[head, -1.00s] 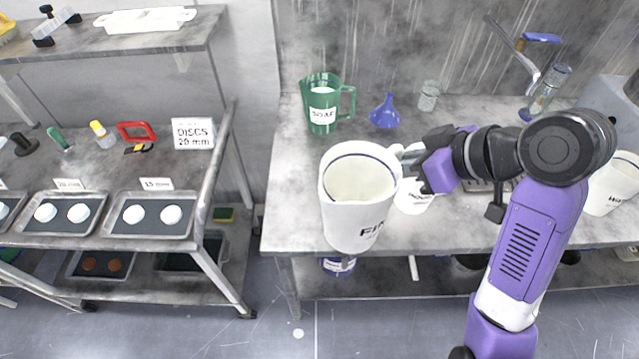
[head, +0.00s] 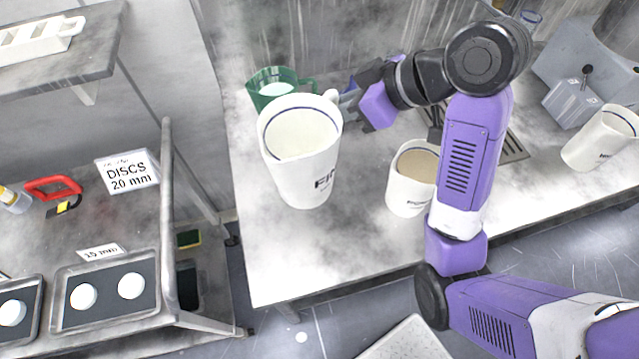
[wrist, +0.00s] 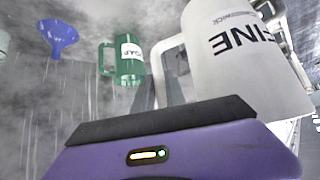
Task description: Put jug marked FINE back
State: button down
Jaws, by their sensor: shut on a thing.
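The white jug marked FINE (head: 300,168) is held upright by its handle at the left part of the bench in the head view. In the wrist view the FINE jug (wrist: 248,60) fills the upper right, its lettering upside down. My gripper (head: 347,104) is shut on its handle, to the right of the jug. The fingertips are partly hidden at the handle. The jug looks empty inside. I cannot tell whether its base touches the bench.
A green SOAP jug (head: 272,88) stands just behind the FINE jug. Another white jug (head: 410,178) with tan contents stands to the right on the bench (head: 330,250). A blue funnel (wrist: 58,36) shows in the wrist view.

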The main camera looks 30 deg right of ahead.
notch_tip(320, 180, down, 18)
jog(key=b, duration=0.1)
jog(key=shift+r, duration=0.15)
dwell(0.4)
jog(key=c, duration=1.4)
grip_release()
jog(key=shift+o, duration=0.2)
jog(key=v, duration=1.2)
jog(key=shift+d, duration=0.1)
